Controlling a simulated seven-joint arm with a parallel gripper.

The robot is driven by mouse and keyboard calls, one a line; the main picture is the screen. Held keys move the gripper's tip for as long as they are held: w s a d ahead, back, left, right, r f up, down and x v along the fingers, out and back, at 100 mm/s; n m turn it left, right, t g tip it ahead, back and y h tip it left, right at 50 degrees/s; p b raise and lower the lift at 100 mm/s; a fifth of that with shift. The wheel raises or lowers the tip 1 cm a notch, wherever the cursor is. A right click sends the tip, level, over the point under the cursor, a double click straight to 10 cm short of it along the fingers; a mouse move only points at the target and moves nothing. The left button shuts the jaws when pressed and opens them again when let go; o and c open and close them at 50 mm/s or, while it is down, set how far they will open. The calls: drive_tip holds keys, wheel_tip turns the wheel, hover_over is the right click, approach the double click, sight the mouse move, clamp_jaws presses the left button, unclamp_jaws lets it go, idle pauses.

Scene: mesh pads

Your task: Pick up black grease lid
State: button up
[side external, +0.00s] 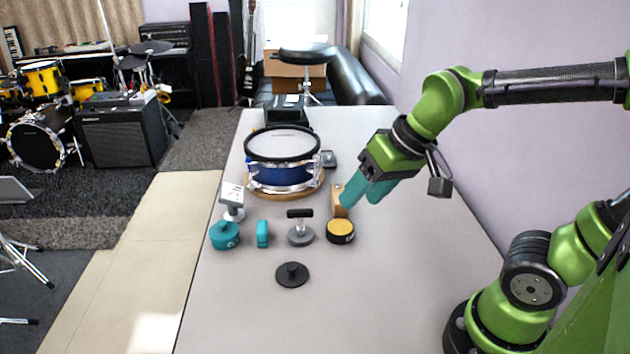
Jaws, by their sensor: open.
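A flat black round lid with a small knob on top (292,274) lies on the grey table, nearest the camera among the small objects. I take it to be the black grease lid. My gripper (359,196) has teal fingers and hangs above the table, up and to the right of the lid, near a wooden block. Its fingers are apart and I see nothing between them. It is clear of the lid.
A yellow-topped black tin (340,231), a black-handled grey tool (300,232), a teal block (262,234), a teal knobbed lid (224,235) and a white device (232,201) stand behind the lid. A wooden block (339,203) and blue drum (283,172) are farther back. The table's front is clear.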

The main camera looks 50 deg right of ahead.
drive_tip(key=w+a+f+n+g+h, duration=0.1)
drive_tip(key=w+a+f+n+g, duration=0.15)
drive_tip(key=w, duration=0.35)
drive_tip(key=w+a+f+n+g+h, duration=0.1)
drive_tip(key=w+a+f+n+g, duration=0.15)
drive_tip(key=w, duration=0.45)
hover_over(292, 266)
drive_tip(key=f, duration=1)
drive_tip(key=shift+w, duration=0.25)
drive_tip(key=shift+s+f, duration=0.15)
drive_tip(key=shift+f, duration=1.4)
drive_tip(key=shift+s+f, duration=0.15)
drive_tip(key=shift+f, duration=1.4)
clamp_jaws()
drive_tip(key=shift+r, duration=0.1)
